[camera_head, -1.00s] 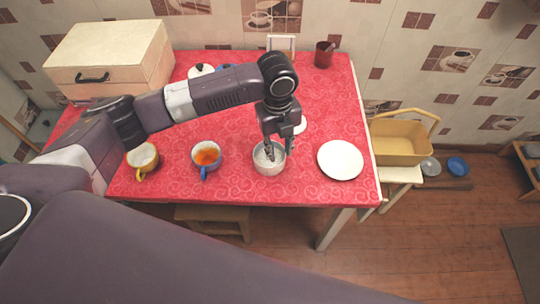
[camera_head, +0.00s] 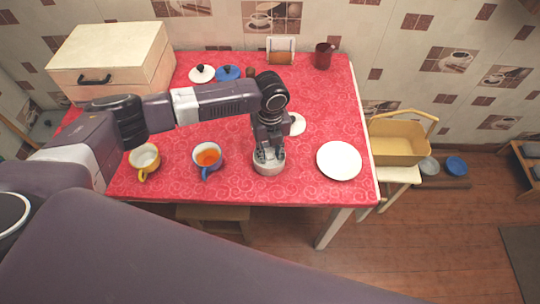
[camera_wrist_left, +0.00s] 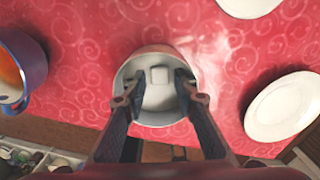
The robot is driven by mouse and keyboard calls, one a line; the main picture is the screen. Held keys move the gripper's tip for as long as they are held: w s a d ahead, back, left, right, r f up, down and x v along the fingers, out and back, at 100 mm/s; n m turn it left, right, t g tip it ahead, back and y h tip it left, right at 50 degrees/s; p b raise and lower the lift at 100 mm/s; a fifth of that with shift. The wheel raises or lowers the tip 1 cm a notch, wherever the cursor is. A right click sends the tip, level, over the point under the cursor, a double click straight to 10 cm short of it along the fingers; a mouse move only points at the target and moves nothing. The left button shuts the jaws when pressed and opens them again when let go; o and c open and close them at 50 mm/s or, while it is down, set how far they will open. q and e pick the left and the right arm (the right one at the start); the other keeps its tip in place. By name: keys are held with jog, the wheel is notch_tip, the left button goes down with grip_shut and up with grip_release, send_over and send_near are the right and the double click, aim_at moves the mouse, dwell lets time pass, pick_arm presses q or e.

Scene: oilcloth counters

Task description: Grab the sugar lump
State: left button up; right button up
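A white bowl (camera_head: 268,167) stands near the front edge of the red table. In the left wrist view the bowl (camera_wrist_left: 157,119) shows from above, with a pale sugar lump (camera_wrist_left: 159,75) inside near its far wall. My left gripper (camera_head: 268,158) points down into the bowl. In the left wrist view its two fingertips (camera_wrist_left: 156,80) are apart, one on each side of the lump, with nothing held between them. I cannot tell whether the tips touch the lump or the bowl. In the head view the gripper hides the lump. My right gripper is not in view.
A white plate (camera_head: 340,161) lies right of the bowl. A blue mug (camera_head: 208,158) with orange liquid and a yellow mug (camera_head: 144,158) stand left. Lids, a napkin holder (camera_head: 281,48), a dark red cup (camera_head: 323,56) and a wooden box (camera_head: 112,60) are behind.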

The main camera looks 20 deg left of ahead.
pick_arm(q)
jog(key=c, duration=0.5)
